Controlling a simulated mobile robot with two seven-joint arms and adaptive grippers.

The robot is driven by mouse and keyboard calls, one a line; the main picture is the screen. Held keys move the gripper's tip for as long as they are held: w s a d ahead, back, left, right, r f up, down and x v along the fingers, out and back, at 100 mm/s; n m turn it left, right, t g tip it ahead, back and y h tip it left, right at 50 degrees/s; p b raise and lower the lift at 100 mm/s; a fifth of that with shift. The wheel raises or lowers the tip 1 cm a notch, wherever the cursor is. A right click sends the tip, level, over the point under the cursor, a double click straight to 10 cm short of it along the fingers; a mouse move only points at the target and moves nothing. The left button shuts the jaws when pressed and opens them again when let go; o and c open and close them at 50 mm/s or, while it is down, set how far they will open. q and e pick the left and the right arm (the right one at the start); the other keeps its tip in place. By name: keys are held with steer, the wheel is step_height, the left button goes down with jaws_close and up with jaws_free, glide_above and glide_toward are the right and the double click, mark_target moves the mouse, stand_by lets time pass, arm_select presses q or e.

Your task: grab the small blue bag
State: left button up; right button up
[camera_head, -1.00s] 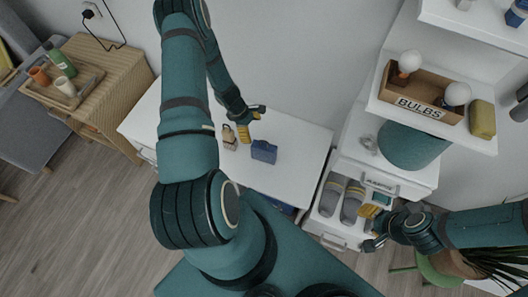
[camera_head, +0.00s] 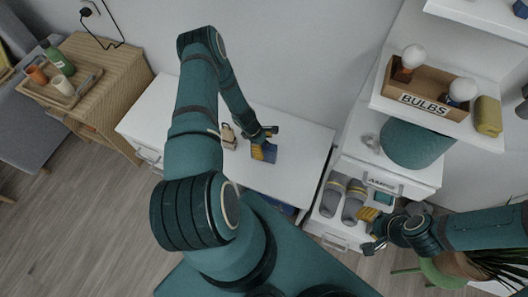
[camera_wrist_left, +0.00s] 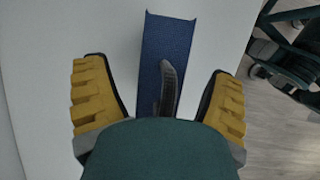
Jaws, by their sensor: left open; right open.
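The small blue bag (camera_head: 270,153) stands on the white desk, partly hidden by my left gripper in the head view. In the left wrist view the blue bag (camera_wrist_left: 168,50) lies between the two yellow-padded fingers, with a dark curved handle facing the camera. My left gripper (camera_head: 260,150) is open, with a finger on each side of the bag and visible gaps to it. My right gripper (camera_head: 370,230) is open and empty beside the open drawer at the right.
A small beige item (camera_head: 228,134) stands left of the bag on the white desk (camera_head: 300,150). A wooden bulbs box (camera_head: 425,92) sits on the shelf above. A wicker cabinet (camera_head: 95,85) stands at left.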

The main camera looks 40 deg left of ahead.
arm_select(q)
steer(key=c, duration=1.3)
steer(key=shift+c, duration=0.2)
